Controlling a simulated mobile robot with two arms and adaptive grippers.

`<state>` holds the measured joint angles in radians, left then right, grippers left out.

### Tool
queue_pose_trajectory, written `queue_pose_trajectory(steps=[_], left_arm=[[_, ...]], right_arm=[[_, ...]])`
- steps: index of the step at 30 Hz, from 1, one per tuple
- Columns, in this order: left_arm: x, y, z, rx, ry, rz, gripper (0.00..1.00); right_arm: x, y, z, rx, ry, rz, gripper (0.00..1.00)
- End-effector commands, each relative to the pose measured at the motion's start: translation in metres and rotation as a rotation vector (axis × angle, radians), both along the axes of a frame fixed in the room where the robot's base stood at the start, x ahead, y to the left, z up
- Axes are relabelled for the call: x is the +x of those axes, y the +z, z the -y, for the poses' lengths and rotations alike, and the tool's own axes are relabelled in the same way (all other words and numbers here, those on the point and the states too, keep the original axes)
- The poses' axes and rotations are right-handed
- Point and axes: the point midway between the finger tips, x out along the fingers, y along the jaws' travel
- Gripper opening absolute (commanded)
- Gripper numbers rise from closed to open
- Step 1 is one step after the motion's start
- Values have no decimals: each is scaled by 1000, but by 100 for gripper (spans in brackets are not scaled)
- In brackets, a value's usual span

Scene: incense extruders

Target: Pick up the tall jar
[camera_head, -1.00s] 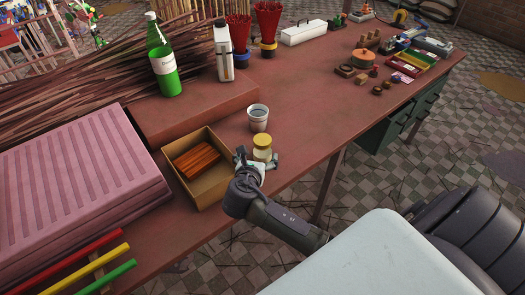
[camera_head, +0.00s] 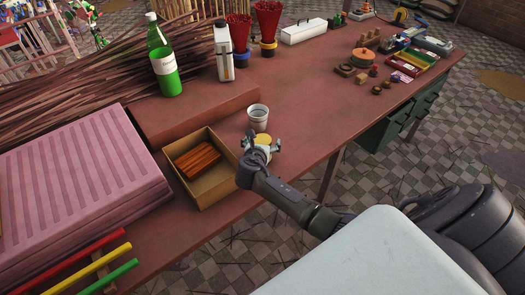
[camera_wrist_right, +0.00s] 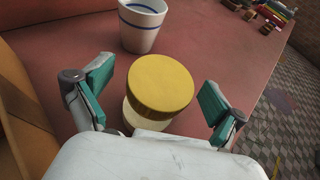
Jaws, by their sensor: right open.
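The tall jar has a round yellow lid and a pale body. In the head view only its yellow lid (camera_head: 263,139) shows clearly, near the table's front edge, with my gripper hiding most of the rest. In the right wrist view the jar (camera_wrist_right: 160,84) stands upright between the two fingers. My right gripper (camera_head: 262,147) is open, with one green-padded finger on each side of the jar. In the right wrist view the gripper (camera_wrist_right: 155,95) shows gaps between both pads and the lid. My left gripper is not in view.
A white cup with blue bands (camera_head: 258,118) stands just behind the jar. An open cardboard box (camera_head: 214,196) with orange-brown bars is close on the left. A green bottle (camera_head: 163,62) stands farther back.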

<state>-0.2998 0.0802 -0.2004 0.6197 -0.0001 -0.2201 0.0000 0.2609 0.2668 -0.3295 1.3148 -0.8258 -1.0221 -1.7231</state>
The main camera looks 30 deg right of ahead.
Motion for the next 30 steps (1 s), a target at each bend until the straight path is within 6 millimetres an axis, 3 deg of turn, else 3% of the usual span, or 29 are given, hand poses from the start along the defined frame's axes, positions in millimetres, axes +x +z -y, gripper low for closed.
queue_pose_trajectory(steps=[4,21,30], left_arm=[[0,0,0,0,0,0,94],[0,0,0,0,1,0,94],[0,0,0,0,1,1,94]], right_arm=[[0,0,0,0,0,0,95],[-1,0,0,-1,-1,-1,0],[0,2,0,-1,0,1,0]])
